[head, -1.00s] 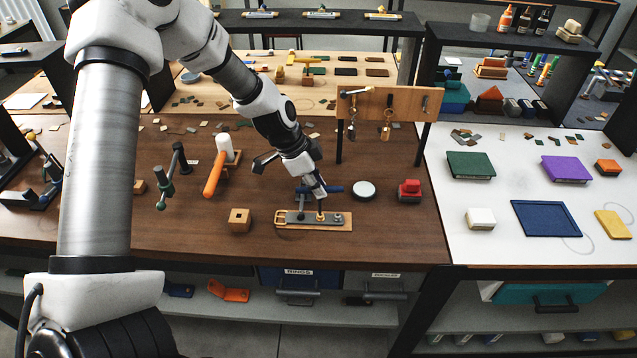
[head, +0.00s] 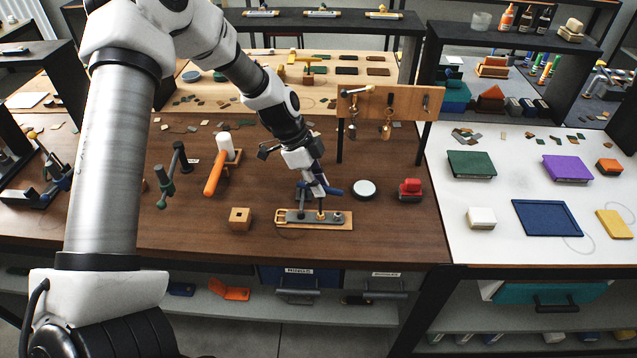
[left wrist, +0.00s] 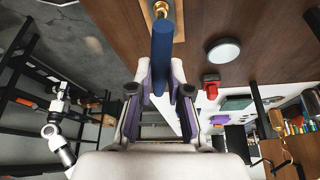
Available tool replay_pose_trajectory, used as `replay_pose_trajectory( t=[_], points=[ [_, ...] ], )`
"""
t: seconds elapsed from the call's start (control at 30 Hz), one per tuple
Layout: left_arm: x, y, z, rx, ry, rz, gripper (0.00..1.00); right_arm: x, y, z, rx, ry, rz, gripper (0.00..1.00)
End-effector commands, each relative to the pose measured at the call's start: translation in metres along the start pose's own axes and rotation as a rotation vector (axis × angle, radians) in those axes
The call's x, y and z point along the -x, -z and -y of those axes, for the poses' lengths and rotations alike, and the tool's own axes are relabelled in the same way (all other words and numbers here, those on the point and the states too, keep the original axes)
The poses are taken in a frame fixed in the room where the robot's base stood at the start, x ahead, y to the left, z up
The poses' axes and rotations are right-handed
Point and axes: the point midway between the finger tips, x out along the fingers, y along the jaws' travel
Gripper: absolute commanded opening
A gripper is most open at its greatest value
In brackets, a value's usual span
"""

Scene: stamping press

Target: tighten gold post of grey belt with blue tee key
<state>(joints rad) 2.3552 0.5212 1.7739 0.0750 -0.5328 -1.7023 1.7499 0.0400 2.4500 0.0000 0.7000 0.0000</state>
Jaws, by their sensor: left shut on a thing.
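My left gripper (head: 322,189) is shut on the blue tee key (head: 334,191), above the belt board. The key's blue bar (left wrist: 162,58) lies between the fingers in the left wrist view. The gold post (head: 320,215) stands on the grey belt (head: 298,217) below the key. Gold metal (left wrist: 160,9) shows at the bar's far end in the wrist view. I cannot tell how the key's lower end sits on the post. A dark upright piece (head: 302,197) stands left of the post. My right gripper is not in view.
A white round disc (head: 364,188) and a red block (head: 410,189) lie right of the board. A wooden block with a hole (head: 240,218) and an orange-handled mallet (head: 218,171) are to the left. A wooden hook rack (head: 390,104) stands behind.

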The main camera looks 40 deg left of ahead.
Motion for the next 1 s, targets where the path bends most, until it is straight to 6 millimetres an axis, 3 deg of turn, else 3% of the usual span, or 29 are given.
replay_pose_trajectory(
  t=[0.13,0.27,0.6,1.0],
  points=[
    [0.000,0.000,0.001,-0.102,-0.043,0.000,0.00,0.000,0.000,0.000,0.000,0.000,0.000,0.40],
    [0.005,0.002,0.001,-0.098,-0.039,-0.001,0.00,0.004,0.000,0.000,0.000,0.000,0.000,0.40],
    [0.041,0.017,0.001,-0.096,-0.038,0.000,0.00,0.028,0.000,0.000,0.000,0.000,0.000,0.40],
    [0.041,0.017,0.001,-0.095,-0.039,0.000,0.00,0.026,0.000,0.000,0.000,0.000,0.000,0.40]
  ],
)
